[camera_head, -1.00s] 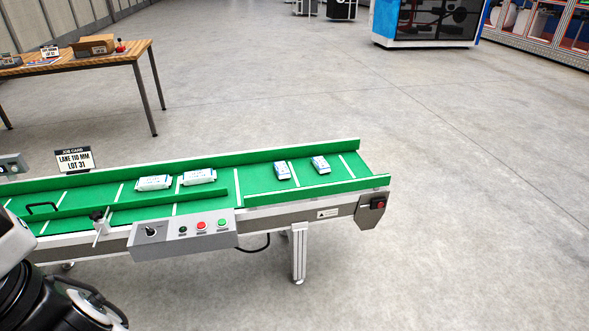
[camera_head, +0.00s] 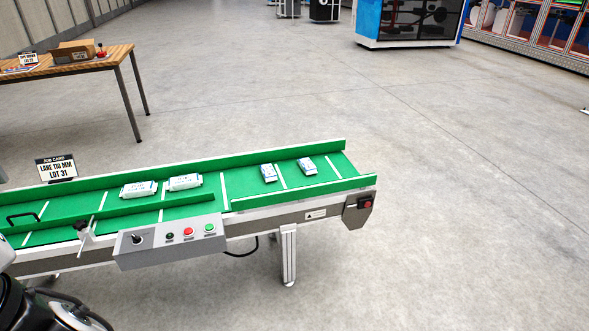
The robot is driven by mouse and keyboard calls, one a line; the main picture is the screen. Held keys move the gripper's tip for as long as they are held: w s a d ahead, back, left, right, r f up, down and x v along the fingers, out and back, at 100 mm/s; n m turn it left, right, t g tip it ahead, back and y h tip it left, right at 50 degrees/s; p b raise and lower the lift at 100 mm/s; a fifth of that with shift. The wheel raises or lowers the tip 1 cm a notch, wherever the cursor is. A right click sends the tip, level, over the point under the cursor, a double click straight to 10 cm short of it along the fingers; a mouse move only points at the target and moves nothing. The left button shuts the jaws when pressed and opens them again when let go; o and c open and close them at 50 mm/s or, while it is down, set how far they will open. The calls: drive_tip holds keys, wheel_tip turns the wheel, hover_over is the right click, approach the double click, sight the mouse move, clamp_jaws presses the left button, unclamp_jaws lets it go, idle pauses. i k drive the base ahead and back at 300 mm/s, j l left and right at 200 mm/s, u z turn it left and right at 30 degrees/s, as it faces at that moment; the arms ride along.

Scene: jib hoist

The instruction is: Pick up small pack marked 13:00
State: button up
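Several small white packs with blue markings lie on the green conveyor belt (camera_head: 209,202). Two larger-looking packs, one at the left (camera_head: 139,190) and one beside it (camera_head: 184,182), lie lengthwise along the belt. Two smaller-looking packs, one at centre right (camera_head: 268,173) and one farther right (camera_head: 307,165), lie turned more across it. The print on them is too small to read, so I cannot tell which is marked 13:00. My gripper is not in view; only part of my own arm shows at the lower left.
Green side rails (camera_head: 290,190) edge the belt. A control box (camera_head: 170,241) with a knob and buttons is on the near side. A job card (camera_head: 56,168) reads "LANE 110 MM LOT 31". A wooden table (camera_head: 100,62) with a cardboard box stands behind left. Floor at right is clear.

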sight(269, 174)
drive_tip(key=i+l, duration=0.15)
drive_tip(key=i, duration=0.55)
drive_tip(key=i+l, duration=0.1)
drive_tip(key=i, duration=0.6)
drive_tip(key=i+l, duration=0.15)
drive_tip(key=i, duration=0.6)
